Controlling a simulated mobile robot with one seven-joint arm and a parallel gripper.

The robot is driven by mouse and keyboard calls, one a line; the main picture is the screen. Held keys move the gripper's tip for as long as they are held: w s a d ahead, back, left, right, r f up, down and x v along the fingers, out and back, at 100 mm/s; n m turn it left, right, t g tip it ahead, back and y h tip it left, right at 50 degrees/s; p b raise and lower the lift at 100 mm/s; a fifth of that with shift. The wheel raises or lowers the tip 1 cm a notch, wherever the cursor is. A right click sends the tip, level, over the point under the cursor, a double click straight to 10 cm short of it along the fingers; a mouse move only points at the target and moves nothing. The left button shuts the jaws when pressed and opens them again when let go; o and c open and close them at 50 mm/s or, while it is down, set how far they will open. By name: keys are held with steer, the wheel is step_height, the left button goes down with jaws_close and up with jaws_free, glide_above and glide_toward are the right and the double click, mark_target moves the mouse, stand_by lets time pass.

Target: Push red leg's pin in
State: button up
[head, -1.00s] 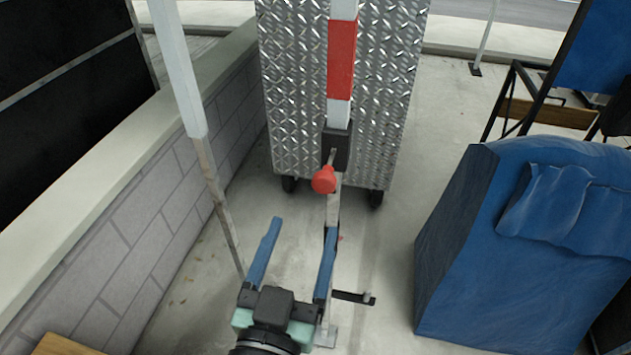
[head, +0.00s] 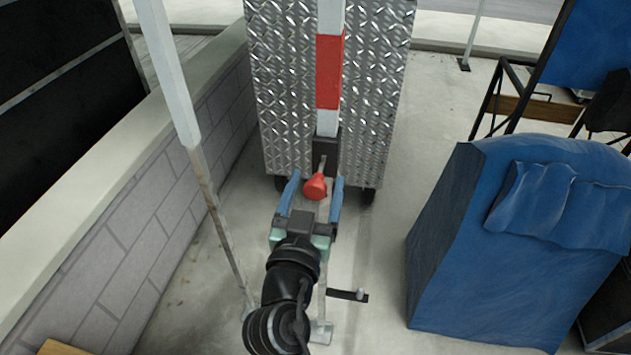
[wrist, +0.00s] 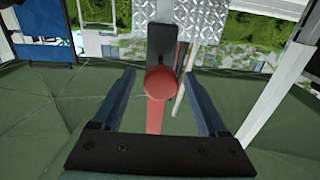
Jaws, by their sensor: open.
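The red-banded leg (head: 328,70) stands upright in front of the diamond-plate box. A black collar (head: 327,146) sits low on it, with a red knob pin (head: 315,187) sticking out toward me. My gripper (head: 314,183) is open, with one blue finger on each side of the red knob. In the wrist view the knob (wrist: 159,83) sits between the two fingers (wrist: 157,83), apart from both. The pin's shaft is mostly hidden behind the knob there.
A grey block wall (head: 130,220) runs along the left, with another white pole (head: 168,70) beside it. A diamond-plate box (head: 285,90) stands behind the leg. A blue covered block (head: 450,250) stands at the right.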

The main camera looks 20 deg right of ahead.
jaws_close()
stand_by(0.5)
stand_by(1.0)
